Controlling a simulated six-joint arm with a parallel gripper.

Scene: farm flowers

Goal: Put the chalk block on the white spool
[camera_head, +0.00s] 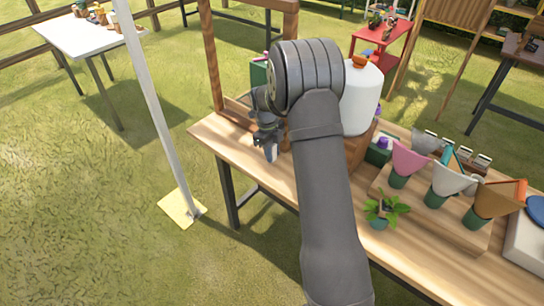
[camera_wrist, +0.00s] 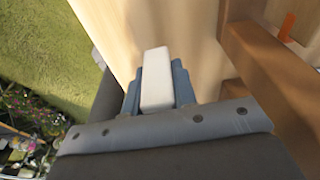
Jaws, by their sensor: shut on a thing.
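The chalk block (camera_wrist: 157,75) is a pale, off-white oblong piece. It sits between the blue-grey fingers of my gripper (camera_wrist: 158,88) in the wrist view, and the gripper is shut on it. In the head view my gripper (camera_head: 270,152) points down over the left end of the wooden table. The block cannot be made out clearly there. I cannot pick out the white spool in either view; my arm hides part of the table.
The wooden table (camera_head: 400,254) has a wooden frame (camera_head: 212,60) at its left end. Behind my arm stands a white jug (camera_head: 360,98) with an orange cap. Wrapped cones in green pots (camera_head: 436,198) and a small plant (camera_head: 385,206) stand to the right.

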